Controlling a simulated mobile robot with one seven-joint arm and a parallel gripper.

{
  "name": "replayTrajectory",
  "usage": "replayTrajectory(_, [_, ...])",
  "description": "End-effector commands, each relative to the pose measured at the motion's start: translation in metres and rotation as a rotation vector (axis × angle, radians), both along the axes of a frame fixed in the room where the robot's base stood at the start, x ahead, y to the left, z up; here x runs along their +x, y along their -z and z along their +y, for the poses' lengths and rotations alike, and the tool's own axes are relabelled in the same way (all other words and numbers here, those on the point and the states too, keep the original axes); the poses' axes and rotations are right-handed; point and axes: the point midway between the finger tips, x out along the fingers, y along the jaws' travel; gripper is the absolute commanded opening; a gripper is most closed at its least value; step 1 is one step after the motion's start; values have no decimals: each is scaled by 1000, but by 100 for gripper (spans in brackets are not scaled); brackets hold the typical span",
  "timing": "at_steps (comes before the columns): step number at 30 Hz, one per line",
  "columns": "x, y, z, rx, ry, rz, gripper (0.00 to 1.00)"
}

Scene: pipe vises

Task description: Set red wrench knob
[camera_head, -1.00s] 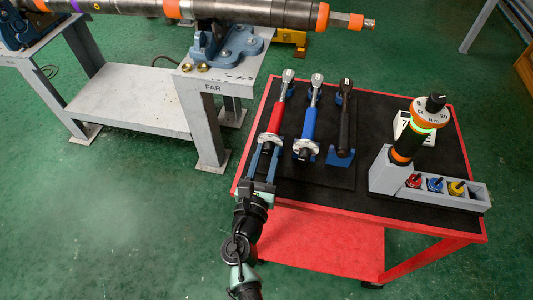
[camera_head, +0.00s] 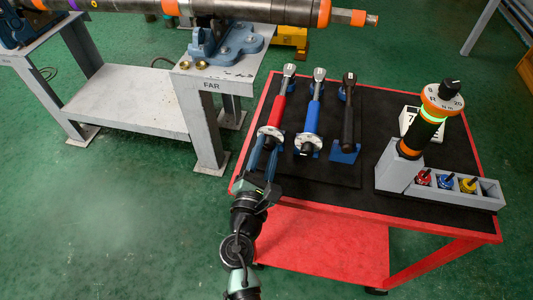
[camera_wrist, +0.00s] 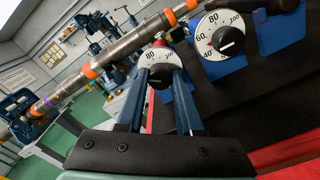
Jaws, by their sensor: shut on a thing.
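The red wrench (camera_head: 278,107) lies on the black top of the red cart, its round white dial (camera_wrist: 157,56) at the end nearest me. A dark knob (camera_wrist: 160,77) sits at the centre of that dial. My gripper (camera_head: 268,146) reaches in from the front and is shut on the red wrench's knob. In the wrist view its two blue fingers (camera_wrist: 159,75) stand on either side of the knob, in front of the dial's lower part. Numbers such as 80 and 100 show on the dial; its exact setting is too small to tell.
The blue wrench (camera_head: 312,114), with its own dial (camera_wrist: 225,38), lies close on the right. A black wrench (camera_head: 348,113) lies beyond it. A grey holder (camera_head: 440,187) with an orange-and-black tester stands at the cart's right. A pipe on a vise stand (camera_head: 205,120) is at the left.

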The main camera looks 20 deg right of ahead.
Motion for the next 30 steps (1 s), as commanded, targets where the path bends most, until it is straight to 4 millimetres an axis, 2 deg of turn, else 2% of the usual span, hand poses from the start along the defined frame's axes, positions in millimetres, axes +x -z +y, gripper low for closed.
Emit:
replayTrajectory(15, [0, 1, 1, 290, -2, -195, 0])
replayTrajectory(30, [0, 0, 1, 346, -2, -233, 0])
